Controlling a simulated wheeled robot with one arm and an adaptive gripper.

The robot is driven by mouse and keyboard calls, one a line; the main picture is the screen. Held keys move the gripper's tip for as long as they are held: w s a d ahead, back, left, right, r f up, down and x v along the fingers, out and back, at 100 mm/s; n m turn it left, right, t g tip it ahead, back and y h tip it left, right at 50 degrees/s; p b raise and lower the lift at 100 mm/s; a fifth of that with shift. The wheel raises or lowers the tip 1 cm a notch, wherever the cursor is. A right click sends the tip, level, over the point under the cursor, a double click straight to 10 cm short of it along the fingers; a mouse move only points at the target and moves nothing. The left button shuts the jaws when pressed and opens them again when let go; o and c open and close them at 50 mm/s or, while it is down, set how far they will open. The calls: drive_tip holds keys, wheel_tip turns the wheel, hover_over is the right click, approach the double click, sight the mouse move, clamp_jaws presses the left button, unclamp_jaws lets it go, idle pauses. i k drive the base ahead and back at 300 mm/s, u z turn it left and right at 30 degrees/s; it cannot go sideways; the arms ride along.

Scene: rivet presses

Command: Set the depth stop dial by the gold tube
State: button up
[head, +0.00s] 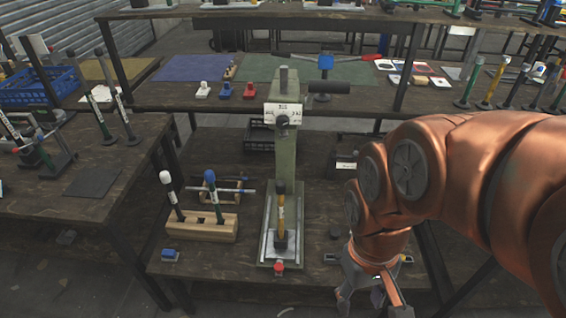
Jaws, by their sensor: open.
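The green rivet press (283,165) stands upright on the low middle table. Its white scale plate (270,113) is on the press head, with a dark round dial (282,120) at its lower edge. The plate's marks are too small to read surely. A gold tube (281,208) with a pale label stands upright on the press base, in front of the column. My gripper (371,302) is open and empty at the table's front right, pointing down, apart from the press and well below the dial.
A small blue-topped item (170,255) lies at the front left, and a red knob (278,266) sits at the press's front. Another gold tube (492,85) stands at the back right. My arm covers the right side.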

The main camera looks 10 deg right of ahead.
sight(282, 121)
drive_tip(key=u, duration=2.8)
drive_tip(key=k, duration=2.05)
drive_tip(key=z, duration=1.35)
drive_tip(key=i, duration=0.5)
drive_tip(key=u, duration=0.05)
